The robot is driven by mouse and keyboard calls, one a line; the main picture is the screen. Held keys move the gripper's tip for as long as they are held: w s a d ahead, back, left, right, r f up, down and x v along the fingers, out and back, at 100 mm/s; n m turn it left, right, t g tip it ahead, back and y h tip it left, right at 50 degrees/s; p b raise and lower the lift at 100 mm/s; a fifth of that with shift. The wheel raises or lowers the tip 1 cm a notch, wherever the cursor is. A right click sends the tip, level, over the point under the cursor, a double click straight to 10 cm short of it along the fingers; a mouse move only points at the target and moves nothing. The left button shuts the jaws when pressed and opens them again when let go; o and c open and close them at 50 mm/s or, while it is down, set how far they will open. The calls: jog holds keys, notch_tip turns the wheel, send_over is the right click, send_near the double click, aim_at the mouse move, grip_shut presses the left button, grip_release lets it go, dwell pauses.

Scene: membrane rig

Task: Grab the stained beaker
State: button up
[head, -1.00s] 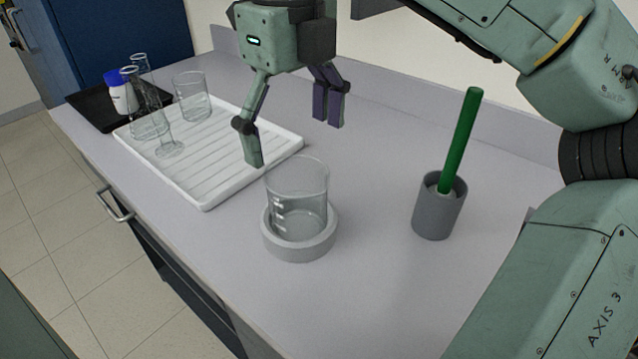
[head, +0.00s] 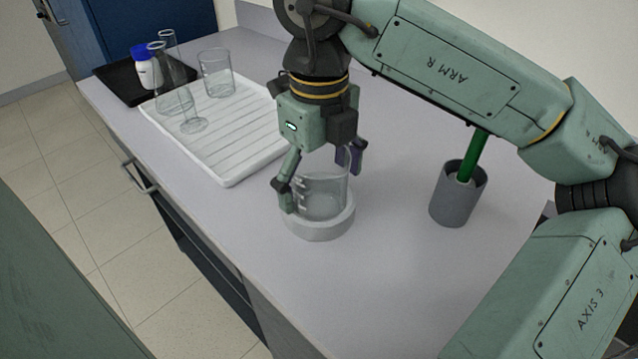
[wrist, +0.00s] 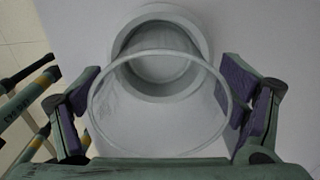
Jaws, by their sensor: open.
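The beaker (head: 322,193) is clear glass with white marks and a greyish tint low down. It stands upright in a round light-grey ring holder (head: 320,224) on the bench. My gripper (head: 322,187) is open and points down over the beaker, one finger at its left side and the other at its right rear.
A grey cup (head: 458,200) with a green rod (head: 473,158) stands to the right. A white ribbed drying tray (head: 235,145) with glassware lies to the left. A black tray (head: 118,82) holds a blue-capped white bottle (head: 147,70). Bare bench (head: 400,265) lies in front.

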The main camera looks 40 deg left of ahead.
jog(key=shift+c, duration=0.4)
jog(key=c, duration=1.2)
jog(key=shift+c, duration=0.2)
